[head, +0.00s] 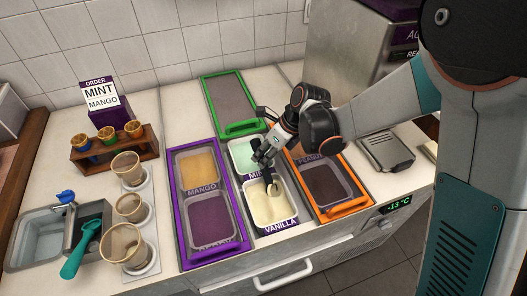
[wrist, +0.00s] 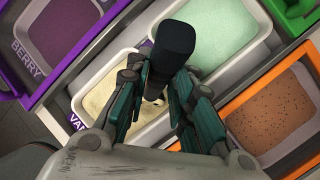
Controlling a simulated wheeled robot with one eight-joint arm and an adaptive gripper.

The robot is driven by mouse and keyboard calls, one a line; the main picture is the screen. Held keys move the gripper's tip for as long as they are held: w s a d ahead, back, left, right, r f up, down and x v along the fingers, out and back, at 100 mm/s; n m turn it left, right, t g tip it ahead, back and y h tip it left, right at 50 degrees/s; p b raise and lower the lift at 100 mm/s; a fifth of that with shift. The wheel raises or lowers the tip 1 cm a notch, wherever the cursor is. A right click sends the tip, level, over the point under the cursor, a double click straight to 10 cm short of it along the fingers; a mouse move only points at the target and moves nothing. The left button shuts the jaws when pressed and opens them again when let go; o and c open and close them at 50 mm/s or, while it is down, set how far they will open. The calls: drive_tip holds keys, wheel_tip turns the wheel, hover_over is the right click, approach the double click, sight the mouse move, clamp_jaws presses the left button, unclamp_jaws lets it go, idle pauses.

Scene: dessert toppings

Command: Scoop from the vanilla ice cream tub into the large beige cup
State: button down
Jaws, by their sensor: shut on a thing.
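My gripper (head: 264,158) is shut on the dark handle of a scoop (head: 269,181). The scoop points down into the vanilla tub (head: 291,224), its pale head at or in the cream-coloured ice cream; how deep I cannot tell. In the wrist view, the teal-padded fingers (wrist: 158,100) close on the dark handle (wrist: 174,42) above the vanilla ice cream (wrist: 97,100). Three beige cups stand in a row at the left in the head view. The large beige cup (head: 127,246) is nearest the front and looks empty.
Purple-framed mango and berry tubs (head: 243,246) lie between the vanilla tub and cups. Mint (head: 243,153) is behind vanilla; an orange-framed tub (head: 347,211) is right. A sink (head: 32,238) and teal scoop (head: 80,250) are far left. An order sign (head: 101,97) stands behind.

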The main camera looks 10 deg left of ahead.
drive_tip(key=shift+s+d, duration=2)
drive_tip(key=shift+s, duration=1.25)
wheel_tip(320, 180, up, 10)
drive_tip(key=m+g+h+p, duration=0.1)
drive_tip(key=h+p, duration=0.1)
drive_tip(key=p, duration=0.6)
hover_over(265, 173)
drive_tip(key=shift+r, duration=0.1)
